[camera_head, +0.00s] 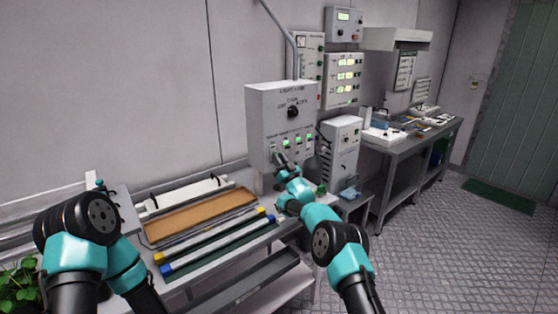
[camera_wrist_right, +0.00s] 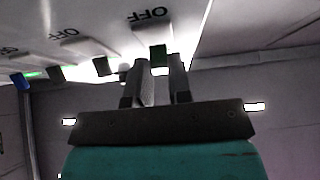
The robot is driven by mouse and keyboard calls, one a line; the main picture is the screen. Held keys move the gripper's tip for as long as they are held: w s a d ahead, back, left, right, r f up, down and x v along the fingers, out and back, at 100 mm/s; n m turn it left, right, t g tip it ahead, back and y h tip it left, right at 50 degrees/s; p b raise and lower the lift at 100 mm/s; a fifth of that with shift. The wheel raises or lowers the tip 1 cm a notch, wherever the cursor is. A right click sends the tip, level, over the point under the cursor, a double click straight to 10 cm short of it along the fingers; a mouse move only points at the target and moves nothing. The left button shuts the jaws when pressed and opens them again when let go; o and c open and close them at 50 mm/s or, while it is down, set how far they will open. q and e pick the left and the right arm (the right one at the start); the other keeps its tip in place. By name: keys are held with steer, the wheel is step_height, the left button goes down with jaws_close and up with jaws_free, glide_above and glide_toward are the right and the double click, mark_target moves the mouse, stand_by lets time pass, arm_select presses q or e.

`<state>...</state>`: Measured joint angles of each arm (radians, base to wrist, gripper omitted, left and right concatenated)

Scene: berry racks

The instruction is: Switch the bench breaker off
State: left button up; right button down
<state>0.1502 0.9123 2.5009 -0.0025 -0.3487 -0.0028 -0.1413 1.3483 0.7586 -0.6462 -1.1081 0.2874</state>
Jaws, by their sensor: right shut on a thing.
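A light grey switch box (camera_head: 266,101) on the wall above the bench has a black rotary knob (camera_head: 292,112) and a row of small levers with green-lit windows below it. My right gripper (camera_head: 278,158) is at the leftmost lever of that row and hides it in the head view. Several other levers line up to the left there. My left arm shows at the left, but its gripper cannot be made out.
The bench below carries a cork-coloured tray (camera_head: 200,214) and long bars with yellow and blue ends. A grey cabinet (camera_head: 343,148) stands close to the right of the switch box. A plant (camera_head: 20,278) is at the lower left.

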steer(key=c, duration=1)
jaws_free()
steer(key=shift+c, duration=0.2)
steer(key=v, duration=1.7)
steer(key=shift+s+d+f, duration=0.15)
steer(key=s+d+f+m+g+h, duration=0.3)
steer(key=s+f+g+h, duration=0.2)
steer(key=s+f, duration=0.6)
steer(key=s+d+f+m+g+h, duration=0.45)
steer(key=s+f, duration=0.35)
steer(key=f, duration=0.5)
steer(key=s+f+g, duration=0.1)
steer(key=s+g, duration=0.2)
steer(key=s, duration=0.7)
steer(key=s+d+f+m+g, duration=0.1)
steer(key=s+g, duration=0.3)
steer(key=s, duration=0.6)
steer(key=s+f+g+h, duration=0.1)
steer(key=s+f+g, duration=0.1)
steer(key=s, duration=0.8)
steer(key=shift+s+d+f+g, duration=0.25)
steer(key=shift+d+f+g, duration=0.05)
steer(key=shift+g, duration=0.35)
